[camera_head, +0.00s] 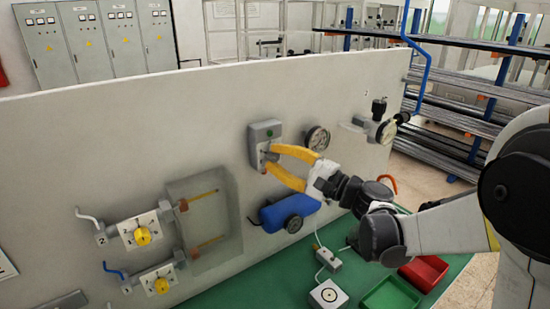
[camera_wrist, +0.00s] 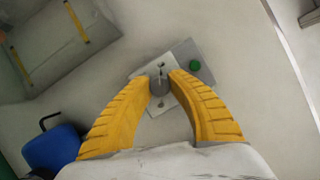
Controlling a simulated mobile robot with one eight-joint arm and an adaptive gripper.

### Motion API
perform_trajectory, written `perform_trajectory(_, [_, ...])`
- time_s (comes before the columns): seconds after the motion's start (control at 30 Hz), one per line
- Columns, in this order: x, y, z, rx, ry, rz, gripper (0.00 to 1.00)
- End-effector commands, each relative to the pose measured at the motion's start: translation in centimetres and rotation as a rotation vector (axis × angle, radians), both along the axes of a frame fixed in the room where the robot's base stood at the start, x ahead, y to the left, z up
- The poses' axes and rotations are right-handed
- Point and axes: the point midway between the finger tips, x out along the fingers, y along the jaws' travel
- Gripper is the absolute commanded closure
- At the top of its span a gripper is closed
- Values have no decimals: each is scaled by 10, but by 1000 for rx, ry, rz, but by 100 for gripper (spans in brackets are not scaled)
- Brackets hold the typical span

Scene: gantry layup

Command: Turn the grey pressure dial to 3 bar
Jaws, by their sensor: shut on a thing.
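The grey pressure dial (camera_wrist: 158,84) is a small round knob with a pale pointer mark, on a light plate of a grey box on the white panel. The box (camera_head: 264,131) also carries a green round button (camera_wrist: 195,66). My gripper (camera_wrist: 160,79) has two yellow fingers. Its tips are closed on opposite sides of the dial. In the head view, my gripper (camera_head: 268,157) reaches the box from the right, and the fingers partly hide the dial. Scale marks and the bar reading are too small to tell.
A round gauge (camera_head: 317,138) and a valve fitting (camera_head: 376,126) are to the right on the panel. A blue unit (camera_head: 289,212) is below my fingers. Two yellow-knobbed valves (camera_head: 143,236) (camera_head: 161,285) are at left. A red bin (camera_head: 425,272) and a green bin (camera_head: 390,296) stand on the green bench.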

Motion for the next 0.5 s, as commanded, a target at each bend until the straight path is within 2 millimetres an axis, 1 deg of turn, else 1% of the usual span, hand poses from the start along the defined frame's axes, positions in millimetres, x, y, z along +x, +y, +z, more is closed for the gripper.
perform_trajectory(0.07, [0,0,1,2,0,0,100])
perform_trajectory(0.1, [0,0,1,2,0,0,72])
perform_trajectory(0.17, [0,0,1,2,0,1,54])
perform_trajectory(0.5, [-1,-2,0,1,-1,0,54])
